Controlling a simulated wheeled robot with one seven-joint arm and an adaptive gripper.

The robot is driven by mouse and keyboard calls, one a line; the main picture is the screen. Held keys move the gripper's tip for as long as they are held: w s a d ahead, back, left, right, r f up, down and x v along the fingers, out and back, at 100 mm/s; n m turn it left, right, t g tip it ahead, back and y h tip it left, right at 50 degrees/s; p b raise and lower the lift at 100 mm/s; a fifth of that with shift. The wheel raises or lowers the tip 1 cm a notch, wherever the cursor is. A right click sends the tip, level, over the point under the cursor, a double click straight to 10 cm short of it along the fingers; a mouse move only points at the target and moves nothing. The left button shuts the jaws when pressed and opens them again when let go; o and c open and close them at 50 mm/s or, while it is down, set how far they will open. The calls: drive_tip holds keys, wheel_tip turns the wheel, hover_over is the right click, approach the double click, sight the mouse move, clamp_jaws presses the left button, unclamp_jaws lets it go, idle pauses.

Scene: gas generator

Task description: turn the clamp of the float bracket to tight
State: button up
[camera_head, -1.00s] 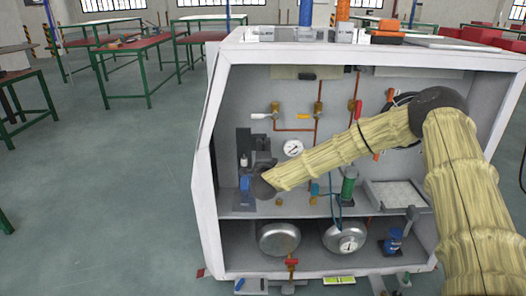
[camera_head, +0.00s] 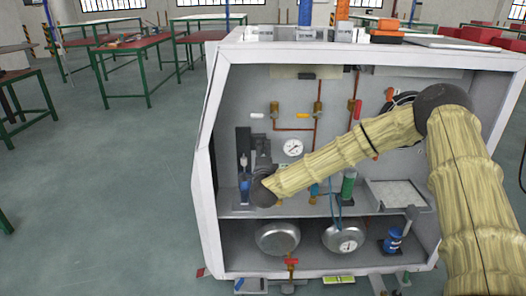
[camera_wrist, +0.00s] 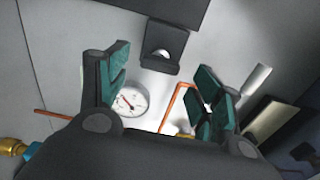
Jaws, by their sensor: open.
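In the wrist view my gripper (camera_wrist: 163,75) is open, with teal-padded fingers apart and nothing between the pads. A dark bracket-like block (camera_wrist: 153,62) with a pale round spot hangs ahead, between and beyond the fingertips; it looks like part of the float bracket, but I cannot tell for sure. In the head view a dark upright bracket (camera_head: 243,147) stands at the left inside the cabinet, with a blue part (camera_head: 245,188) low beside it. My gripper (camera_head: 262,150) is just right of it, dark against dark. The clamp and its angle cannot be made out.
A round gauge (camera_head: 293,147) and copper pipes with valves line the back wall. A green cylinder (camera_head: 348,184) stands right on the shelf (camera_head: 285,210). Two metal tanks (camera_head: 278,238) lie below. The cabinet's left wall (camera_head: 206,150) is close to my gripper.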

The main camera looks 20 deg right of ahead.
drive_tip(key=v, duration=0.8)
drive_tip(key=shift+s, duration=0.25)
